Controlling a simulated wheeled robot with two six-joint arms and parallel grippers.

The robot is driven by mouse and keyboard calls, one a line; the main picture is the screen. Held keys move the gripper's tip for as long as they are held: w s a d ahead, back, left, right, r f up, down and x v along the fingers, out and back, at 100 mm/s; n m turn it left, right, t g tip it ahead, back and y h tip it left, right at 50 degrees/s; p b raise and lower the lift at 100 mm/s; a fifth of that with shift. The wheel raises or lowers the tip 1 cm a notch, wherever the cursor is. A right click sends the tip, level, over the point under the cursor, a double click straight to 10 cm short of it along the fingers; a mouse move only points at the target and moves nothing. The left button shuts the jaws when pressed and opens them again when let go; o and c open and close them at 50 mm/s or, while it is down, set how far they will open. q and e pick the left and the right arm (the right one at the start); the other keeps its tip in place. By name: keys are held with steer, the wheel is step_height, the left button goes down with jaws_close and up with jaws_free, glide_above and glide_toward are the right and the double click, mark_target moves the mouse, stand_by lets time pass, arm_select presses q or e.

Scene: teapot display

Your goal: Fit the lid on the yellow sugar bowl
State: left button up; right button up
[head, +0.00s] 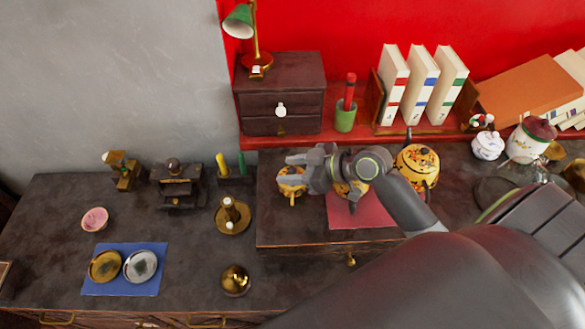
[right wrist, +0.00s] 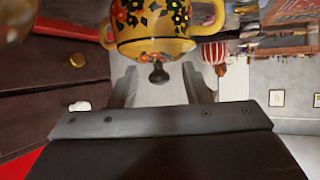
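The yellow sugar bowl (head: 287,189) with painted flowers stands on the raised dark wooden stand, partly hidden by my right gripper (head: 296,178). In the right wrist view the bowl (right wrist: 155,22) appears upside down, with a handle on each side. Its yellow lid (right wrist: 155,54) with a dark knob (right wrist: 158,74) lies against the bowl's mouth and looks seated; I cannot tell whether it is fully flush. My right gripper's fingers are apart, on either side of the knob with gaps, and hold nothing. My left gripper is not in view.
A yellow teapot (head: 417,163) stands right of my wrist. Another yellow vessel (head: 350,188) is partly hidden under my wrist by a red cloth (head: 357,214). A brass candlestick (head: 232,215) stands left of the stand. White and lidded jars (head: 488,146) stand at right.

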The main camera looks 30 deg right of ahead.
steer(key=shift+d+f, duration=0.15)
steer(key=shift+f, duration=0.05)
steer(key=shift+s+d+r, duration=0.2)
steer(key=shift+s+d, duration=0.15)
steer(key=shift+d, duration=0.1)
steer(key=v, duration=1.6)
steer(key=shift+s+a+r+p, duration=0.2)
steer(key=shift+a+r+p, duration=0.05)
steer(key=shift+p, duration=0.15)
stand_by(0.4)
